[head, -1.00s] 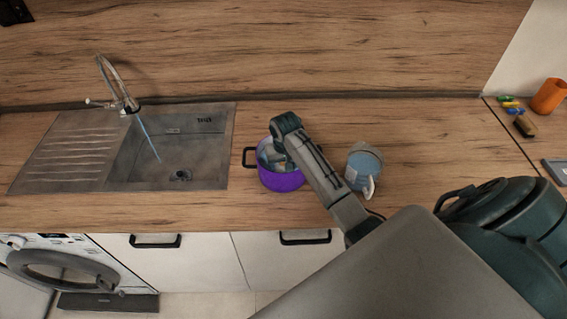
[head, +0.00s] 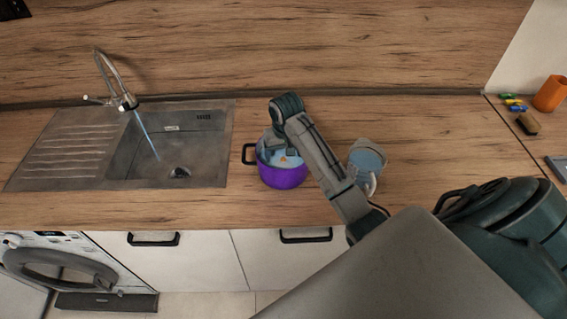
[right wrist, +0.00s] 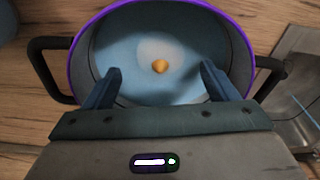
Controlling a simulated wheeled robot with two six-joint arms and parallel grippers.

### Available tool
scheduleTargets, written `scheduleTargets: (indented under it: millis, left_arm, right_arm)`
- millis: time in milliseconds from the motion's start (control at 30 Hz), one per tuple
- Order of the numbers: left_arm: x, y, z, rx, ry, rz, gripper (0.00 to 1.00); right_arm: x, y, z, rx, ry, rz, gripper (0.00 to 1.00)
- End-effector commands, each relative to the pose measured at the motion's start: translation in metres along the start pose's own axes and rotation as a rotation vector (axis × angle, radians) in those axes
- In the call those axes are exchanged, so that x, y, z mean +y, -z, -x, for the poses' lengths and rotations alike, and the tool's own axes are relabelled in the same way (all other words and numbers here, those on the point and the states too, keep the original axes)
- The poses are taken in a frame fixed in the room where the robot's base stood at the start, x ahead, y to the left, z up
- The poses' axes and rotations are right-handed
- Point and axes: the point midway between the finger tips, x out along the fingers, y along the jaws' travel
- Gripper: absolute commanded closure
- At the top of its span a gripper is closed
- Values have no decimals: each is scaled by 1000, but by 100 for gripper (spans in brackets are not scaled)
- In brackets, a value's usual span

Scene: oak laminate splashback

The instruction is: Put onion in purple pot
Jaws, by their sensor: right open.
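The purple pot (head: 283,177) stands on the counter right of the sink. It also fills the right wrist view, with its purple rim (right wrist: 76,62) and two black handles. The onion (right wrist: 160,66) is a small yellow-brown thing inside the pot on its pale bottom. In the head view the onion (head: 285,156) is a small orange spot in the pot. My right gripper (right wrist: 160,80) is open over the pot, its two blue fingers apart with nothing between them. In the head view the right gripper (head: 276,146) is at the pot's mouth, partly hidden by my arm. My left gripper is not in view.
A blue-grey jug (head: 368,158) with a handle stands just right of my right arm. The sink (head: 165,160) with running tap is on the left. An orange cup (head: 549,94) and small items are at the far right.

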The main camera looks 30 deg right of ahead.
Motion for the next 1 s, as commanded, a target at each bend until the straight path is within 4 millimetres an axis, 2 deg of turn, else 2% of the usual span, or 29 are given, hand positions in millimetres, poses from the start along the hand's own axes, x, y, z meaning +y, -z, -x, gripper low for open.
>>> scheduleTargets:
  millis: [67, 167, 200, 233, 300, 500, 1000]
  left_arm:
    - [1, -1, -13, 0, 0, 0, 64]
    - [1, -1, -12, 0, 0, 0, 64]
    - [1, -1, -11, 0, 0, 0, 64]
    - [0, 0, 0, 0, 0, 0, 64]
    - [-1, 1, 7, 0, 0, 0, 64]
    - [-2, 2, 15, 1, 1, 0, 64]
    - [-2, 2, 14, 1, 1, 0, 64]
  right_arm:
    - [0, 1, 16, 7, 0, 1, 20]
    - [0, 1, 43, 5, 1, 0, 20]
    - [0, 1, 51, 3, 0, 0, 20]
    - [0, 0, 58, -1, 0, 0, 20]
    - [0, 0, 63, -2, 0, 0, 20]
    - [0, 0, 70, -1, 0, 0, 20]
    - [0, 0, 70, 0, 0, 0, 20]
